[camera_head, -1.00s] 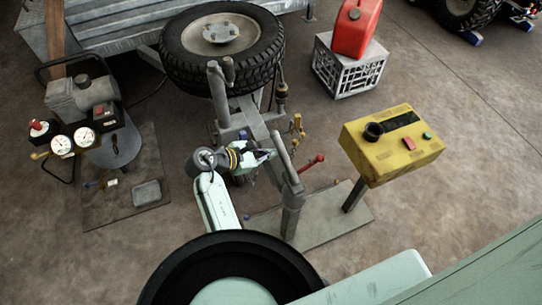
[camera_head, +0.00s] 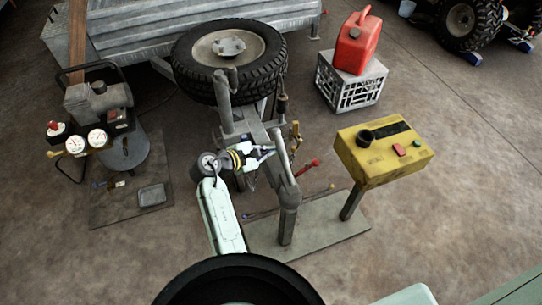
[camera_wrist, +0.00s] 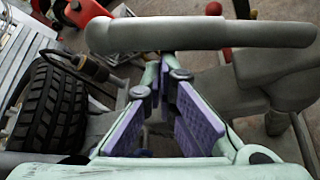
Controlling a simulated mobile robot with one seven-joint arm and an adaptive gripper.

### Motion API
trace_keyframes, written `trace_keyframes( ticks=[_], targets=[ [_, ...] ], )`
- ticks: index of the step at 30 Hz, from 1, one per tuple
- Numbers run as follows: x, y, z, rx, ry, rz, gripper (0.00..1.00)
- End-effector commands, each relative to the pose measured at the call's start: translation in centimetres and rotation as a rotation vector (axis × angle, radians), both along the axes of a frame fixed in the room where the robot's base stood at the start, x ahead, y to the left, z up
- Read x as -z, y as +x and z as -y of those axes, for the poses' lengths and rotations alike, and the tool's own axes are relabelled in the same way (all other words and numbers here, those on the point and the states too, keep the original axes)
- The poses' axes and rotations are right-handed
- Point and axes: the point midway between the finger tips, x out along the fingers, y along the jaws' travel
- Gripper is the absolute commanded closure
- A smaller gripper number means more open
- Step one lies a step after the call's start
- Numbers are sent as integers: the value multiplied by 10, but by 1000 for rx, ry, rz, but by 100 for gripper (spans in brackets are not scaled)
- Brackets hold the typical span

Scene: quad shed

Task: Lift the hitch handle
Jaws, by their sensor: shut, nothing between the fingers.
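The hitch handle (camera_head: 283,153) is a slim grey bar on the trailer coupling, in the middle of the head view. In the wrist view the handle (camera_wrist: 215,34) lies as a thick grey bar across the top of the picture, just beyond the fingertips. My gripper (camera_head: 268,154) is just left of the handle in the head view. In the wrist view my gripper (camera_wrist: 164,72) shows purple pads that converge at the tips; it is shut and empty. I cannot tell whether the tips touch the handle.
A grey post (camera_head: 288,222) stands under the coupling on a flat plate (camera_head: 325,230). A red-tipped lever (camera_head: 300,168) is close on the right. A yellow control box (camera_head: 370,160) stands farther right. A spare tyre (camera_head: 205,85) is behind; a gauged machine (camera_head: 110,130) is at left.

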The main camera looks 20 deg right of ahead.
Motion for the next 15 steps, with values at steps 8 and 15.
trace_keyframes(
  ticks=[8, 15],
  targets=[
    [-24, -13, 1, 1, 7, 209, 100],
    [-35, -21, 1, 1, 11, 321, 100]
  ],
)
